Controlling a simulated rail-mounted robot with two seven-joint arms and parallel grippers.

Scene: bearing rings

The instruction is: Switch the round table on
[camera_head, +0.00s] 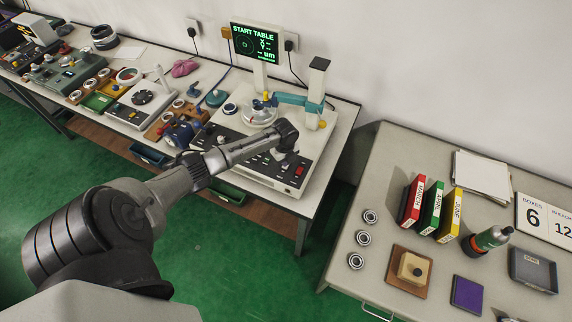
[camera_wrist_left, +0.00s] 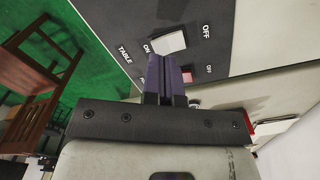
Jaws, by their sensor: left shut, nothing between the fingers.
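The measuring machine (camera_head: 262,178) stands on the far bench, with a round table (camera_head: 259,115) on top. Its screen (camera_head: 254,42) reads START TABLE in green. In the left wrist view the dark control panel (camera_wrist_left: 222,25) carries a white rocker switch (camera_wrist_left: 171,43) beside the word TABLE, marked ON and OFF. My left gripper (camera_head: 284,161) is over the front panel. Its purple fingertips (camera_wrist_left: 168,62) are shut and empty, close to the rocker's edge; I cannot tell whether they touch it. My right gripper is not in view.
A red button (camera_head: 300,171) is on the panel, right of my gripper. A teal arm (camera_head: 290,99) reaches across the machine's top. Trays and rings crowd the bench to the left. The grey table (camera_head: 400,160) at right holds binders, rings and a bottle.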

